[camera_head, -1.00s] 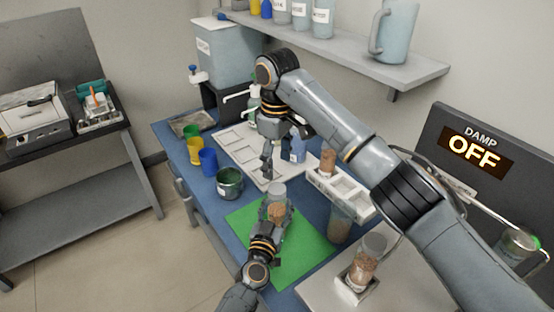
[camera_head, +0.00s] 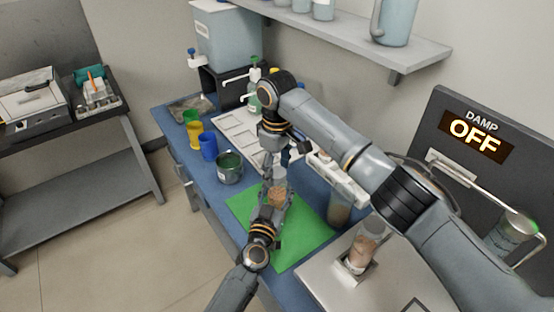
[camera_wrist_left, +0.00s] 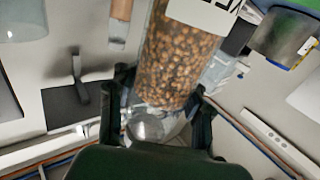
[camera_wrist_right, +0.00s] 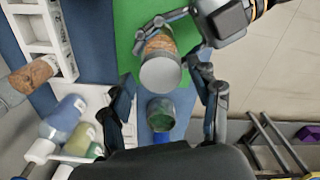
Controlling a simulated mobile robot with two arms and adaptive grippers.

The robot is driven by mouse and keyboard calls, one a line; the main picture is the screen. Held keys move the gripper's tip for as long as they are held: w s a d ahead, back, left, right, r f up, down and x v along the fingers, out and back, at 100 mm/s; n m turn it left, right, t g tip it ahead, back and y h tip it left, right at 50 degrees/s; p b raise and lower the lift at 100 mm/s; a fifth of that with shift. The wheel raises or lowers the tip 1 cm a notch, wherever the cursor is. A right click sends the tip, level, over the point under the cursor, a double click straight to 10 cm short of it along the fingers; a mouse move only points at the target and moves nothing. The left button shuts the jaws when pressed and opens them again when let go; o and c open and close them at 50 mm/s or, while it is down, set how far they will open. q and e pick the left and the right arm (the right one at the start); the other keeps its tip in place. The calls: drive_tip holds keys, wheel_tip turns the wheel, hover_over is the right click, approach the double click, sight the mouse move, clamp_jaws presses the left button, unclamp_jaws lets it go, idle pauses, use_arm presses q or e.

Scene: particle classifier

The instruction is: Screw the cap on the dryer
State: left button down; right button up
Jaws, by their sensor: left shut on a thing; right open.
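My left gripper (camera_head: 272,207) is shut on a clear jar of brown granules (camera_head: 277,194), held over the green mat (camera_head: 290,245). The jar fills the middle of the left wrist view (camera_wrist_left: 175,60), between the left fingers, with a pale label. A grey round end of the jar (camera_wrist_right: 160,75) faces the right wrist camera; I cannot tell if it is a cap or clear part. My right gripper (camera_wrist_right: 166,92) is open, with its fingers spread to either side of this end. In the head view, the right gripper (camera_head: 283,160) is just above the jar.
A dark green cup (camera_head: 230,168), a blue cup (camera_head: 208,146) and a yellow cup (camera_head: 195,134) stand left of the mat. Another granule jar (camera_head: 366,245) sits at the right, near the "DAMP OFF" panel (camera_head: 470,135). A white rack (camera_head: 350,186) lies behind my right arm.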

drive_tip(key=c, duration=1.3)
drive_tip(key=o, duration=1.4)
wheel_tip(320, 180, up, 12)
